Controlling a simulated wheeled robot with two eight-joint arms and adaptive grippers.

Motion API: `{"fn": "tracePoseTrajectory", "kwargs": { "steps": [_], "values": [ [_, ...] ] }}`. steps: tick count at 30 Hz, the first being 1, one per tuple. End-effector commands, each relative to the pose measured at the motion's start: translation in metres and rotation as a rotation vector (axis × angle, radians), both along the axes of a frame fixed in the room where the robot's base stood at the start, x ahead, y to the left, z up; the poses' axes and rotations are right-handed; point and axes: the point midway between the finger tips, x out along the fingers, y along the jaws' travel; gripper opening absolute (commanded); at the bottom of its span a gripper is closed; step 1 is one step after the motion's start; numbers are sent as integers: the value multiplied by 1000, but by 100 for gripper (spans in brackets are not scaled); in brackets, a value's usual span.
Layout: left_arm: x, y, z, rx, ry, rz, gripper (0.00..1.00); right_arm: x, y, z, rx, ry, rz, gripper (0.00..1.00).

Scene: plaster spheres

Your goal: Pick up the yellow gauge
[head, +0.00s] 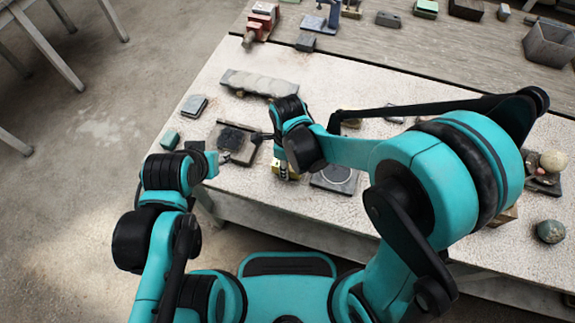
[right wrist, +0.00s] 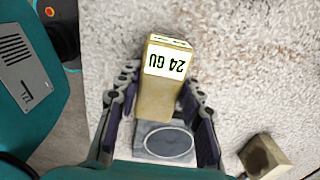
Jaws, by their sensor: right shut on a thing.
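The yellow gauge (right wrist: 157,98) is a brass-yellow block with a white label reading "24 GU" upside down. In the right wrist view it is between the two fingers of my right gripper (right wrist: 160,84), which is shut on it. In the head view my right gripper (head: 284,172) is near the table's front edge, and only a small yellow part of the gauge (head: 280,165) shows beneath my wrist. I cannot tell whether the gauge touches the table. My left gripper (head: 224,157) is near the front left of the table, away from the gauge; its jaws are unclear.
A grey plate with a ring (head: 335,178) lies right of my right gripper. A second brass-coloured block (right wrist: 265,157) shows at lower right in the wrist view. A dark sphere (head: 551,231) sits at the right.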

Motion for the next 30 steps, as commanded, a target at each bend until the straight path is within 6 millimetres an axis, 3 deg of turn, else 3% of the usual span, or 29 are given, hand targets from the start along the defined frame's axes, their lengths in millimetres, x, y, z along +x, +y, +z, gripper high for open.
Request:
{"fn": "tracePoseTrajectory", "kwargs": {
  "steps": [4,15,21,30],
  "values": [
    [0,0,18,0,0,0,40,0,0,35,0,0,0,3],
    [0,0,44,0,0,0,40,-47,-68,82,0,0,-4,3],
    [0,0,52,0,0,0,40,-62,-90,96,0,0,-2,3],
    [0,0,54,0,0,0,40,-66,-96,99,0,0,0,3]
  ]
}}
